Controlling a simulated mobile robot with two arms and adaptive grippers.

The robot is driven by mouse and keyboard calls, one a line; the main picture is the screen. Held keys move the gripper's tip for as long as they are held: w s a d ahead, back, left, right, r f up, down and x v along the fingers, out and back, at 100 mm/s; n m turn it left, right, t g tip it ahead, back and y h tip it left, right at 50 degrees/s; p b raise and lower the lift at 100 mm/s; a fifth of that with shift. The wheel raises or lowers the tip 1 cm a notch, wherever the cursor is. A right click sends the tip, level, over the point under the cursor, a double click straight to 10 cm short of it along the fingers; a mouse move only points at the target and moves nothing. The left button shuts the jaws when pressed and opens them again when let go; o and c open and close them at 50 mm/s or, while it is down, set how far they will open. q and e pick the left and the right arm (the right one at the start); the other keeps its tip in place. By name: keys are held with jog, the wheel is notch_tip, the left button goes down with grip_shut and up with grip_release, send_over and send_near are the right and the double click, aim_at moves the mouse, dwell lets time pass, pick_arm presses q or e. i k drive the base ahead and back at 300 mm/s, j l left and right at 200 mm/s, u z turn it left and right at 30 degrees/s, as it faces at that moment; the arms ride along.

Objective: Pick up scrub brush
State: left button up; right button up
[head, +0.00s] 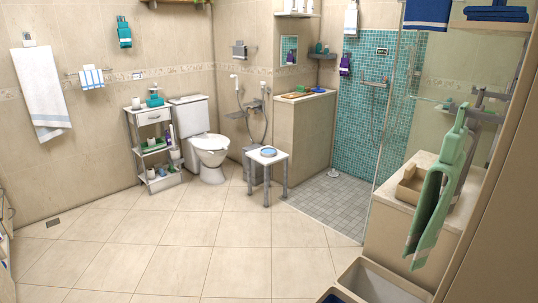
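I cannot make out a scrub brush for certain; several small items are too small to tell. A round blue and white object (268,152) sits on the white stool (281,161). The white shelf unit (132,132) at the left holds several small bottles and a teal item (154,100) on top. Neither of my grippers shows in the head view.
A toilet (211,150) stands beside the shelf unit. A glass panel (394,125) borders the shower. A counter (425,200) with a green towel (437,190) above it is at the right. An open bin (375,280) is at the bottom right. The tiled floor (180,235) is clear.

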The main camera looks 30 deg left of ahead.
aim_at(300, 90)
jog(key=i+j+u, duration=0.1)
jog(key=j, duration=0.25)
jog(key=i+j+u, duration=0.1)
jog(key=j, duration=0.25)
jog(key=i+j+u, duration=0.4)
jog(key=i+j, duration=0.15)
jog(key=j, duration=0.25)
jog(key=i+j+u, duration=0.4)
jog(key=i+j, duration=0.2)
jog(key=i+z, duration=0.3)
jog(key=i, duration=0.2)
jog(key=i+j+z, duration=0.1)
jog(key=i+z, duration=0.2)
jog(key=i, duration=0.2)
jog(key=i+j+z, duration=0.3)
jog(key=i, duration=0.15)
jog(key=i+l+z, duration=0.15)
jog(key=i, duration=1)
jog(key=i+l+z, duration=0.1)
jog(key=i, duration=1.05)
